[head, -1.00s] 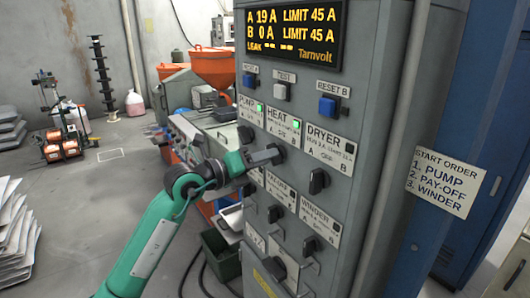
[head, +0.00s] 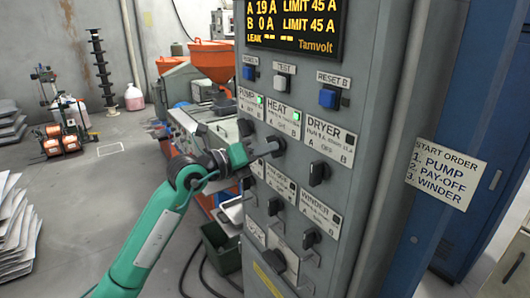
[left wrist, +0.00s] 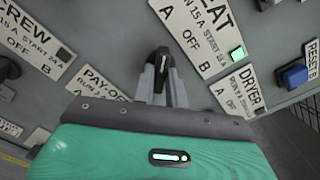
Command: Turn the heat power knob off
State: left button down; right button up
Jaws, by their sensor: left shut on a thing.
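The heat power knob (head: 277,146) is a black rotary knob just below the HEAT label (head: 281,121) on the grey panel. The small lamp (head: 297,116) on that label is lit green. My left gripper (head: 267,148) is shut on this knob, reaching it from the left. In the left wrist view the black knob (left wrist: 162,62) sits between the two grey fingertips (left wrist: 162,75), with the HEAT label (left wrist: 200,32) and its green lamp to the upper right. The fingers partly hide the knob, so its exact pointing is hard to tell. My right gripper is not in view.
The dryer knob (head: 319,173) is close on the right, with several more knobs below. Push buttons (head: 328,98) and a lit display (head: 294,25) are above. The PUMP lamp is also green. A cluttered machine bench (head: 205,125) stands behind my left gripper.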

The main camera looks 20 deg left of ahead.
pick_arm(q)
jog(key=shift+m+b, duration=4.1)
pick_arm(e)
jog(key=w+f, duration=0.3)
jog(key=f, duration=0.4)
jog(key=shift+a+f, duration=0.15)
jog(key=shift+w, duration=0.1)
pick_arm(q)
jog(key=c, duration=1.4)
grip_release()
jog(key=shift+c, duration=0.2)
jog(key=shift+a, duration=0.1)
